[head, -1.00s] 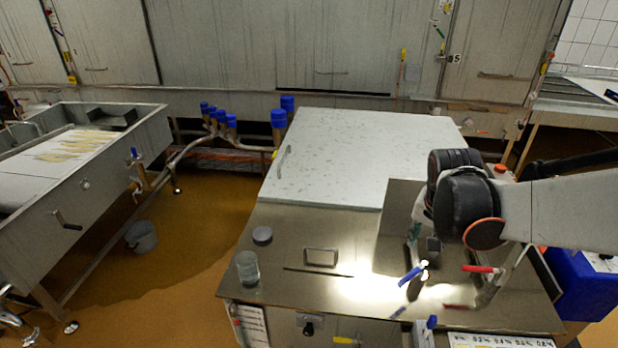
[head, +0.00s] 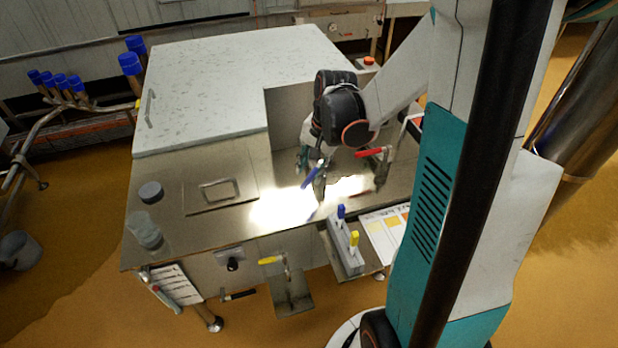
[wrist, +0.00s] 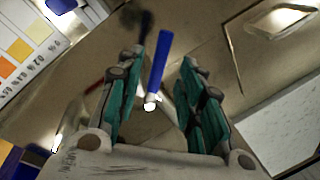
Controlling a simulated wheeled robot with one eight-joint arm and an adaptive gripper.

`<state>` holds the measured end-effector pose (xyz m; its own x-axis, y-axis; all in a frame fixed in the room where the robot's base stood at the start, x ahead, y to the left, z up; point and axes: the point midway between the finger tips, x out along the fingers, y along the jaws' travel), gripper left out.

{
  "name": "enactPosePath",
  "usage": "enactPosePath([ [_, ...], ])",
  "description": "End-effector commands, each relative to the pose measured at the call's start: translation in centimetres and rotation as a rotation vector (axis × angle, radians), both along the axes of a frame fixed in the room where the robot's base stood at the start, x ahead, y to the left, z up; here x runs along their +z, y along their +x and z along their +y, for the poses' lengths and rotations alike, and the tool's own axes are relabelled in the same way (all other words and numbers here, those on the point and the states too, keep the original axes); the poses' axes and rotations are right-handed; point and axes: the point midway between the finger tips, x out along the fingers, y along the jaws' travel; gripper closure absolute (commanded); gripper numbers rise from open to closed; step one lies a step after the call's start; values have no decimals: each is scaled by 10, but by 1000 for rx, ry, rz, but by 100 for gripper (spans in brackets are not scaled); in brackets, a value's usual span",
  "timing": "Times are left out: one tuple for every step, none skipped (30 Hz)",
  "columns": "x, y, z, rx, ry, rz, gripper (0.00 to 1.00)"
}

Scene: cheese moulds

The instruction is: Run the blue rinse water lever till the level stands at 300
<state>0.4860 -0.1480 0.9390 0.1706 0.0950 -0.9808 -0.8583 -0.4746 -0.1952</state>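The blue lever (head: 311,174) stands at the front of the steel worktop, under my gripper (head: 309,162). In the wrist view the blue lever (wrist: 159,62) is a straight blue handle with a bright metal end. It lies between the two teal-padded fingers of my gripper (wrist: 164,58). The fingers are spread, with a gap on each side of the lever. A clear beaker (head: 145,231) stands at the worktop's left front. I cannot read any water level or the figure 300.
A red lever (head: 368,153) stands close to the right of my gripper. A grey disc (head: 150,192) and a hatch with a frame handle (head: 218,190) lie to the left. A rack with blue and yellow handles (head: 345,245) sits at the front edge.

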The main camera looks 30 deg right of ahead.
Motion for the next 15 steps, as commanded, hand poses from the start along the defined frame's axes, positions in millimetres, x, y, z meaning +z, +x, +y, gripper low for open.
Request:
enactPosePath([
  [-11, 2, 1, 1, 0, 0, 65],
  [-15, 3, 1, 1, 0, 0, 65],
  [-20, 3, 2, 1, 0, 0, 65],
  [-23, 4, 2, 1, 0, 0, 65],
  [-25, 4, 2, 1, 0, 0, 65],
  [-28, 5, 2, 1, 0, 0, 65],
  [-30, 5, 3, 1, 0, 0, 65],
  [-32, 6, 3, 1, 0, 0, 65],
  [-33, 6, 3, 1, 0, 0, 65],
  [-34, 6, 3, 1, 0, 0, 65],
  [-34, 6, 3, 1, 0, 0, 65],
  [-34, 6, 3, 1, 0, 0, 65],
  [-34, 6, 3, 1, 0, 0, 65],
  [-34, 6, 3, 1, 0, 0, 65],
  [-34, 6, 3, 1, 0, 0, 65],
])
